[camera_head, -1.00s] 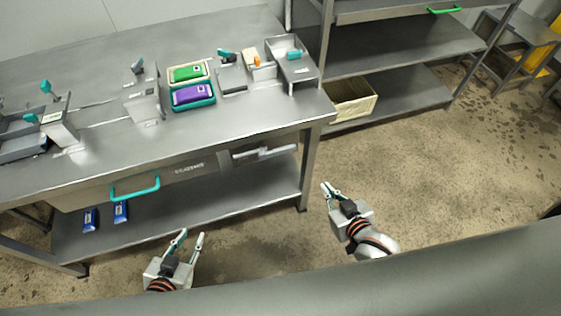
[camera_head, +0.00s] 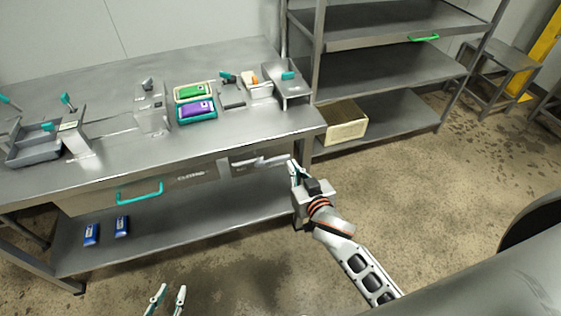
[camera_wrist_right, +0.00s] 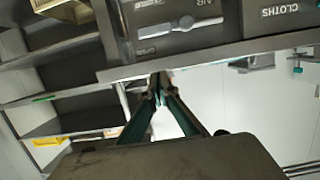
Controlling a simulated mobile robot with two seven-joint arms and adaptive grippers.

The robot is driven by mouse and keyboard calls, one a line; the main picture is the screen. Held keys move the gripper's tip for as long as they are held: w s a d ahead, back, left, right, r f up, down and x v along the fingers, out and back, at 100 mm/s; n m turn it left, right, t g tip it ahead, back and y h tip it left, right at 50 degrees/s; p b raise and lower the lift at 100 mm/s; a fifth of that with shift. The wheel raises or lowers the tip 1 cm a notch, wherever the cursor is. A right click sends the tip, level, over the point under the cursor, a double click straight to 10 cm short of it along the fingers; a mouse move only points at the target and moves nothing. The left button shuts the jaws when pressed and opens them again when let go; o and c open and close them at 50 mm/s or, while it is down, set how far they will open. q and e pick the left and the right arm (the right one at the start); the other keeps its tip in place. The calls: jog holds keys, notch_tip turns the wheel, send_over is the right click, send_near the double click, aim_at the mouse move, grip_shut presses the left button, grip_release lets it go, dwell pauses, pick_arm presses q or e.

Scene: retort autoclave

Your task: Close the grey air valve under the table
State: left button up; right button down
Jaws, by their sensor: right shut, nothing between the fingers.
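The grey air valve (camera_head: 260,162) is a light grey lever on a dark panel under the table's front edge, at its right end. In the right wrist view the valve (camera_wrist_right: 180,26) shows with its lever roughly along the panel, beside the lettering "AIR". My right gripper (camera_head: 293,169) is just right of the lever's end and appears apart from it. In the right wrist view my right gripper (camera_wrist_right: 160,82) has its fingertips together and empty, with the valve beyond them. My left gripper (camera_head: 170,292) is open and empty at the bottom of the head view.
The table (camera_head: 110,170) has a drawer with a teal handle (camera_head: 140,192), left of the valve. Blue packs (camera_head: 122,227) lie on the shelf below. A shelving rack (camera_head: 385,60) with a cream crate (camera_head: 345,124) stands right of the table. Floor in front is clear.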

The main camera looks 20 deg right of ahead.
jog(key=b, duration=0.1)
send_over(283, 159)
jog(key=s, duration=0.2)
notch_tip(283, 159, down, 2)
jog(key=f, duration=0.1)
jog(key=shift+a+f+b, duration=0.2)
jog(key=shift+f+b, duration=0.05)
jog(key=shift+f, duration=0.35)
jog(key=shift+a+f+b, duration=0.2)
jog(key=shift+f+b, duration=0.05)
jog(key=shift+f, duration=0.35)
jog(key=shift+f+b, duration=0.3)
jog(key=shift+f, duration=0.3)
